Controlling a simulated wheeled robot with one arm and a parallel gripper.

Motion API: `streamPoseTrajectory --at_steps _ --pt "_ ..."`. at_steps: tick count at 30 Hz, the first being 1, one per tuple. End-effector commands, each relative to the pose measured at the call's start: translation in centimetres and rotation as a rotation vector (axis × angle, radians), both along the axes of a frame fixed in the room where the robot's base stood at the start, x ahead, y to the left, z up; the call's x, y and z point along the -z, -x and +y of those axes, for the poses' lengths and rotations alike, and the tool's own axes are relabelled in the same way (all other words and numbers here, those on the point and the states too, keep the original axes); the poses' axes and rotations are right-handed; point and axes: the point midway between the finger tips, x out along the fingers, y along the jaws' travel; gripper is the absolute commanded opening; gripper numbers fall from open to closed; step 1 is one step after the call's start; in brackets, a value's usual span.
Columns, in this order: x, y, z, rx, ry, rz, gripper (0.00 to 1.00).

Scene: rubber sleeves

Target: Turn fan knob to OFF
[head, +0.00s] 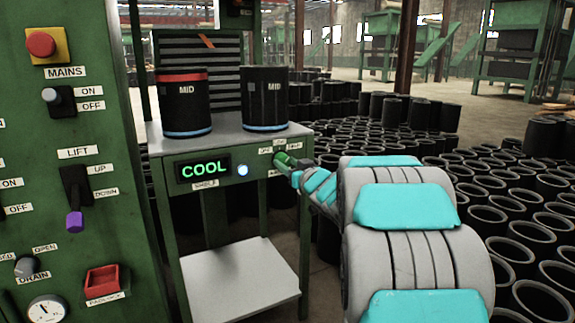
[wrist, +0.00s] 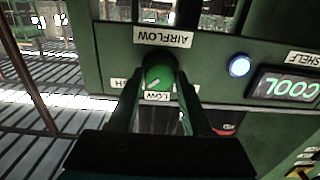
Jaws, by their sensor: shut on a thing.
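The fan knob (wrist: 158,72) is a round green dial under an upside-down AIRFLOW label (wrist: 163,37) in the wrist view. A pale mark on its face slants toward the lower left. A LOW label (wrist: 157,96) sits just below it, and a partly covered label (wrist: 118,83) lies to its left. No OFF label is readable there; the right finger covers that side. My gripper (wrist: 160,80) is shut on the knob, one finger on each side. In the head view the knob (head: 283,159) shows green at the shelf front, with my gripper (head: 292,166) against it.
A green COOL display (head: 205,169) and a lit round button (head: 242,170) are left of the knob. Two black MID sleeves (head: 183,110) (head: 264,105) stand on the shelf top (head: 222,137). A green control panel (head: 120,130) stands at left; many black sleeves cover the floor at right.

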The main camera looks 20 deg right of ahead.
Motion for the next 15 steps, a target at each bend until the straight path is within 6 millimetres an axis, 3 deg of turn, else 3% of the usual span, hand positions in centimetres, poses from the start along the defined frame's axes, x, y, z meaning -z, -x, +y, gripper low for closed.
streamPoseTrajectory --at_steps 4,15 --pt "0.02 0.00 0.00 0.000 0.000 0.000 0.00" --pt "0.07 0.03 -0.05 0.001 0.046 -0.001 0.00"
